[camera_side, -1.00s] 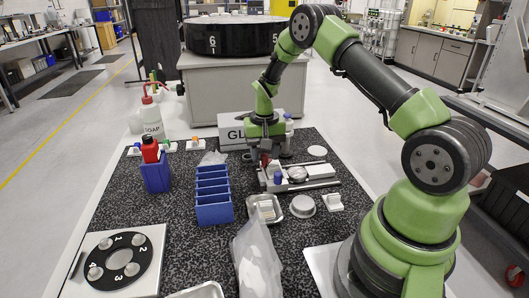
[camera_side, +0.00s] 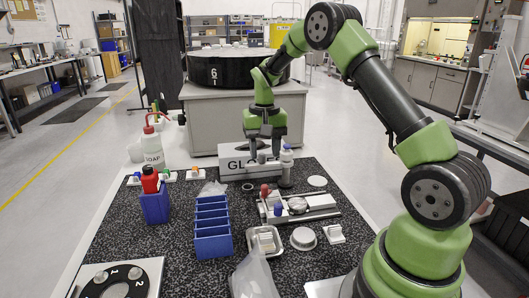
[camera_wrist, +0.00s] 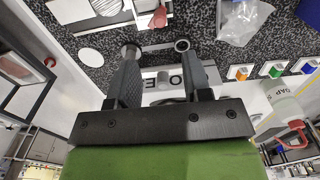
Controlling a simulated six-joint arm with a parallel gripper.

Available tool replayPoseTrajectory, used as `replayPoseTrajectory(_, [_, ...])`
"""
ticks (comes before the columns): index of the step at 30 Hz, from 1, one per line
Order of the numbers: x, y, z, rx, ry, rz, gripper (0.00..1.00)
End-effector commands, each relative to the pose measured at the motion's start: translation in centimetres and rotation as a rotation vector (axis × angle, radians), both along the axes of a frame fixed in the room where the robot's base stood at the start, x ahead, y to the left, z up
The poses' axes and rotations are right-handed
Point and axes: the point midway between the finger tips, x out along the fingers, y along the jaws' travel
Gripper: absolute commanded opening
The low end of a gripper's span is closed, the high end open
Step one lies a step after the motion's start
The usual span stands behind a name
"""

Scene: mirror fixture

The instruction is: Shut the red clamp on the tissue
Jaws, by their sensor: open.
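The red clamp knob (camera_side: 265,190) stands at the left end of the pale metal fixture (camera_side: 318,203) in the side view. The clamp also shows at the top of the wrist view (camera_wrist: 158,18). Whether it is pressed down cannot be told. A round disc (camera_side: 298,203) sits on the fixture. I cannot make out the tissue with certainty.
A blue-capped post (camera_side: 278,210) stands at the fixture's front. A blue rack (camera_side: 212,244), a metal tray (camera_side: 252,245) and a round lid (camera_side: 303,239) are nearer.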

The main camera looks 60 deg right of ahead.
Motion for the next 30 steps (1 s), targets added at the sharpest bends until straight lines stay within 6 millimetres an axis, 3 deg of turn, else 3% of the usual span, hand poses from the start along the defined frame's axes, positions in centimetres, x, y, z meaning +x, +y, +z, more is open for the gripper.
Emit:
replayPoseTrajectory(8, [0.0,-0.1,-1.2,0.001,0.004,0.003,0.45])
replayPoseTrajectory(21, [0.0,0.0,-8.7,0.000,0.003,0.002,0.45])
replayPoseTrajectory(30, [0.0,-0.1,-10.0,-0.001,-0.001,0.002,0.45])
